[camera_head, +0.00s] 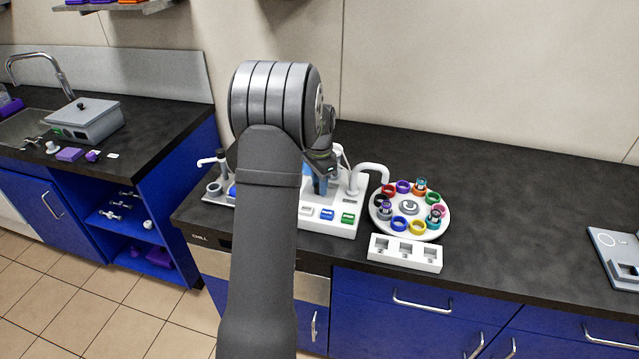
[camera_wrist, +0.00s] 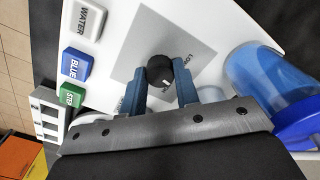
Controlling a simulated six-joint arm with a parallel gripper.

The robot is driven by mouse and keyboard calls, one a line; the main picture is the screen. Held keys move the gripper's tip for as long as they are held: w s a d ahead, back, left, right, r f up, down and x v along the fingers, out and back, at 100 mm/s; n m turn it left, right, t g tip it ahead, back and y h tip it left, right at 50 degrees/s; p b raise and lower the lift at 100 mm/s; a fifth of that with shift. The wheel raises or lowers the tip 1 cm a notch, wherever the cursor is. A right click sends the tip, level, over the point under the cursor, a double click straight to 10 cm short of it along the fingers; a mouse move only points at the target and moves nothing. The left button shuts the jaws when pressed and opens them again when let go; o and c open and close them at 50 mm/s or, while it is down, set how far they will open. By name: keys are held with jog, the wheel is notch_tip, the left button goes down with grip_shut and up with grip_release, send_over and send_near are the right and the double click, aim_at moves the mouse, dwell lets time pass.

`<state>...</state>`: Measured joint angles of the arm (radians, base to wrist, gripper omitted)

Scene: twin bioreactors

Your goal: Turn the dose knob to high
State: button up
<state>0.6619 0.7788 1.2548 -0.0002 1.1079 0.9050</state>
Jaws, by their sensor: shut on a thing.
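The dose knob (camera_wrist: 159,68) is a small black round knob on a grey label plate (camera_wrist: 150,32) on the white bioreactor panel. Part of the word LOW shows on the plate to the right of the knob in the wrist view. Other lettering is hidden by the fingers, and the pointer's direction is hard to make out. My gripper (camera_wrist: 161,78) has its two blue fingers shut on the knob, one on each side.
Beside the knob are the WATER button (camera_wrist: 88,20), BLUE button (camera_wrist: 76,65) and green STOP button (camera_wrist: 72,94). A clear blue vessel (camera_wrist: 268,78) stands close on the right. A round carousel (camera_head: 440,226) with coloured rings and a white slotted block (camera_head: 405,261) stand right of the station.

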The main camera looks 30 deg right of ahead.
jog(key=shift+m, duration=1.7)
jog(key=o, duration=1)
jog(key=shift+c, duration=0.2)
notch_tip(320, 180, up, 17)
jog(key=shift+r, duration=0.2)
